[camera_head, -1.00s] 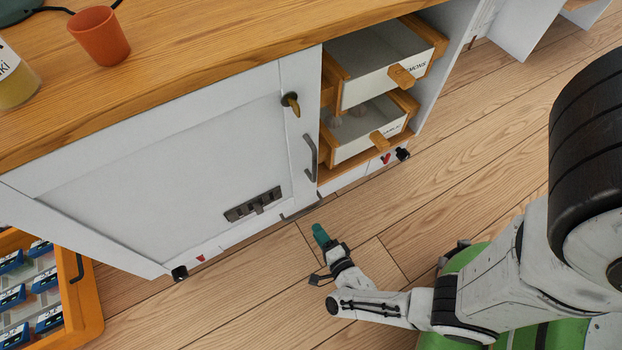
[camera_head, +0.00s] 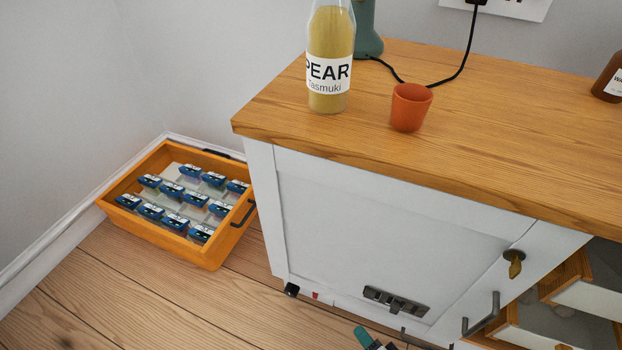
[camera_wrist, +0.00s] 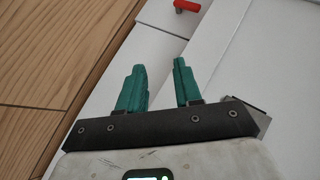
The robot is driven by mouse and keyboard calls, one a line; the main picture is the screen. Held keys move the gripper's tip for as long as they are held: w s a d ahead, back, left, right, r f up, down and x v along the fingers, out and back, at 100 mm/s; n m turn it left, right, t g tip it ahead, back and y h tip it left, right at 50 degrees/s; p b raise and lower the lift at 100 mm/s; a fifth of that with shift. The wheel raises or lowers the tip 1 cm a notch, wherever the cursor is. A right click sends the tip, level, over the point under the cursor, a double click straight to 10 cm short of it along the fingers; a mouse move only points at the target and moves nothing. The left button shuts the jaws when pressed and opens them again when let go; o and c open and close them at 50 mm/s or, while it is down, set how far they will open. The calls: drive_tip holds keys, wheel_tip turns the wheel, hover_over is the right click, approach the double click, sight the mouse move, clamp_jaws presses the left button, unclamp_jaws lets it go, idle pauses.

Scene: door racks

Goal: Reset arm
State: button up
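My gripper (camera_wrist: 160,88) shows in the wrist view with its two green fingers spread apart and nothing between them. White cabinet panels lie beyond the fingers, with the wood floor to the left. In the head view only a green fingertip and a dark part of my gripper (camera_head: 369,339) show at the bottom edge, in front of the white cabinet (camera_head: 390,230). The rest of my arm is out of the head view.
The cabinet's wooden top holds a pear bottle (camera_head: 329,60) and an orange cup (camera_head: 410,107). Open drawers (camera_head: 590,300) are at right. An orange crate (camera_head: 222,252) with several blue-and-white items stands left on the floor.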

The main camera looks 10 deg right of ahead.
drive_tip(key=s+d+r+n+g+h+p, duration=0.1)
drive_tip(key=s+d+r+n+g, duration=0.4)
drive_tip(key=s+r, duration=0.4)
drive_tip(key=s+d+r+n+g+h+p, duration=0.1)
drive_tip(key=s+d+r+n+g+h, duration=0.15)
drive_tip(key=s+r+n+g, duration=0.6)
wheel_tip(320, 180, up, 39)
drive_tip(key=w+m+t+p, duration=0.2)
drive_tip(key=t+p, duration=0.1)
drive_tip(key=p, duration=3.3)
drive_tip(key=shift+w+d+y+p, duration=0.3)
drive_tip(key=shift+d+y+p, duration=0.05)
drive_tip(key=shift+y, duration=0.1)
drive_tip(key=shift+m, duration=0.25)
